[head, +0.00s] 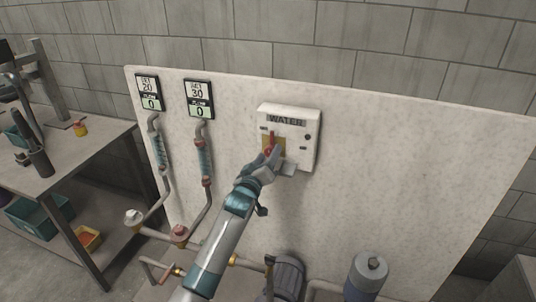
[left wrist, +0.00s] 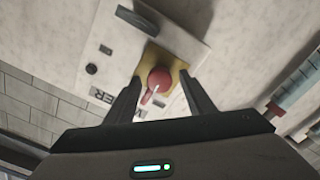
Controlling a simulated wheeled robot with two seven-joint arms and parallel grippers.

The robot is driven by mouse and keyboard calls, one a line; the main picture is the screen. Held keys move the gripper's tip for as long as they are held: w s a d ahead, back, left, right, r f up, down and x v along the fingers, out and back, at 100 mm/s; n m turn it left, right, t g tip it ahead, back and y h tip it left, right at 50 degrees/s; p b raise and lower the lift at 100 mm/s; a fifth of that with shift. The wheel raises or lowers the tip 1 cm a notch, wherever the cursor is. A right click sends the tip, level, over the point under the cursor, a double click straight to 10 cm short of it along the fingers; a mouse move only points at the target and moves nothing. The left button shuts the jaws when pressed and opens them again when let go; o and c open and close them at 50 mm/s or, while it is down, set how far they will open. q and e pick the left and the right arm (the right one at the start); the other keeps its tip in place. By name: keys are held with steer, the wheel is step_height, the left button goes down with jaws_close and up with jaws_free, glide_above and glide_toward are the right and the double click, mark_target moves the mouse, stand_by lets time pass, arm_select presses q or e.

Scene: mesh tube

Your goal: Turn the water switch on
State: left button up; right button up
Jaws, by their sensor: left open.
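The water switch is a red knob on a yellow plate, on a pale box (head: 302,122) labelled WATER that is fixed to the panel. In the head view the red knob (head: 268,150) is partly hidden by my left gripper (head: 272,157). In the left wrist view the red knob (left wrist: 158,80), with a whitish mark, sits between the two dark fingertips of my left gripper (left wrist: 160,85). The fingers are apart, one on each side of the knob. I cannot tell whether they touch it. My right gripper is not in view.
The pale panel (head: 420,170) carries two display meters (head: 199,98) with pipes below them at left. A workbench (head: 75,150) with bins stands at far left. A grey cylinder (head: 366,275) stands at the panel's foot. The panel right of the box is bare.

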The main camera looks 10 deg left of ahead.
arm_select(q)
steer(key=shift+w, duration=0.2)
steer(key=c, duration=1.1)
steer(key=shift+o, duration=0.2)
